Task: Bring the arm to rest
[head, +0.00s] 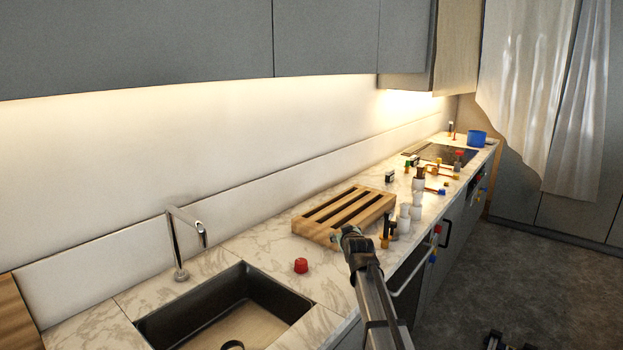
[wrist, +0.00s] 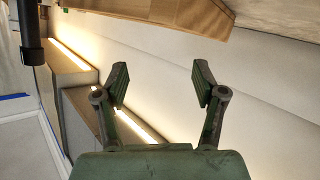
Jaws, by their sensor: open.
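My gripper (head: 343,234) is at the end of my arm, by the front right corner of the slatted wooden rack (head: 318,230) in the head view. Whether it touches the rack cannot be told there. In the wrist view its two fingers (wrist: 162,84) stand wide apart, with nothing between them. Behind them is the pale wall with a strip of light. A wooden surface (wrist: 180,14) crosses the top of the wrist view; I cannot tell for certain what it belongs to.
A dark sink (head: 165,325) with a tap (head: 174,245) is at the front left. A small red object (head: 301,265) lies between sink and rack. White bottle-like items (head: 404,219) and several small objects line the counter to the right. A blue pot (head: 477,138) stands at the far end.

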